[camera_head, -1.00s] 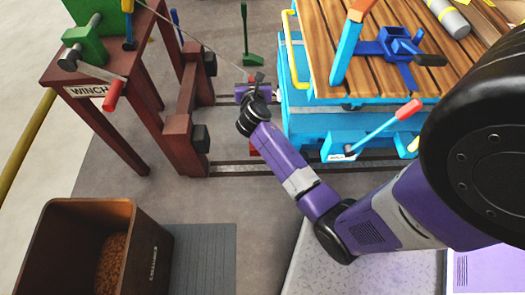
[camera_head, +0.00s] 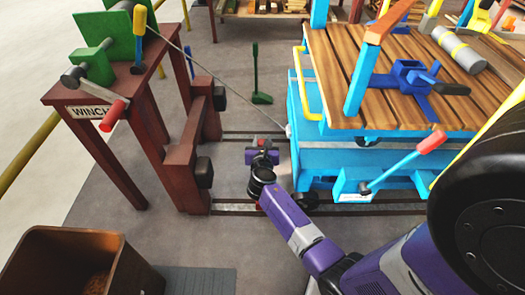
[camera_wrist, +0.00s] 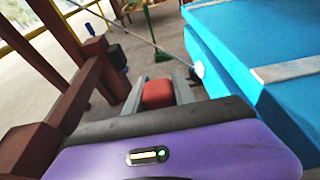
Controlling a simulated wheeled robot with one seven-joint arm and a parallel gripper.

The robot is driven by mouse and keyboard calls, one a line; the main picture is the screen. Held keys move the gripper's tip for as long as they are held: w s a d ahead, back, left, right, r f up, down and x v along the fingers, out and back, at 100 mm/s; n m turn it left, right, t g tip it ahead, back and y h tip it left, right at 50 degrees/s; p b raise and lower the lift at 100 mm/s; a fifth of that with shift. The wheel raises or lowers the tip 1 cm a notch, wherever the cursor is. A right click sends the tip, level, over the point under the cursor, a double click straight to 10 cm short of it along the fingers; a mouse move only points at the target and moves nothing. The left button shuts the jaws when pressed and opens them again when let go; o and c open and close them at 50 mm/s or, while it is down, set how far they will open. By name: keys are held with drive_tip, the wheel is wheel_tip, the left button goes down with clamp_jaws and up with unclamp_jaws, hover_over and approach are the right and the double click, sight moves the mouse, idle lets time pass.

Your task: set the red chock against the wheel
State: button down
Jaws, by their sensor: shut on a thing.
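The red chock (camera_wrist: 158,93) is a small red block between the two grey fingers of my gripper (camera_wrist: 157,86) in the wrist view. My gripper is shut on it. In the head view my gripper (camera_head: 262,147) is over the floor between the rails, left of the blue cart (camera_head: 335,157); the chock cannot be made out clearly there. A dark wheel (camera_head: 309,200) shows low under the cart, on the near rail, right of my wrist. The chock appears apart from the cart in the wrist view.
The brown winch stand (camera_head: 125,150) and its buffer posts (camera_head: 190,160) stand left of my gripper. A cable (camera_head: 215,80) runs from the winch to the cart. A green-handled tool (camera_head: 258,80) stands behind. A brown bin (camera_head: 65,250) is at the front left.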

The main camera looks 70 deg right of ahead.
drive_tip(key=shift+f+b, duration=1.2)
drive_tip(key=shift+f, duration=0.65)
drive_tip(key=shift+f, duration=0.2)
drive_tip(key=c, duration=1)
unclamp_jaws()
drive_tip(key=shift+f, duration=0.1)
drive_tip(key=shift+c, duration=0.2)
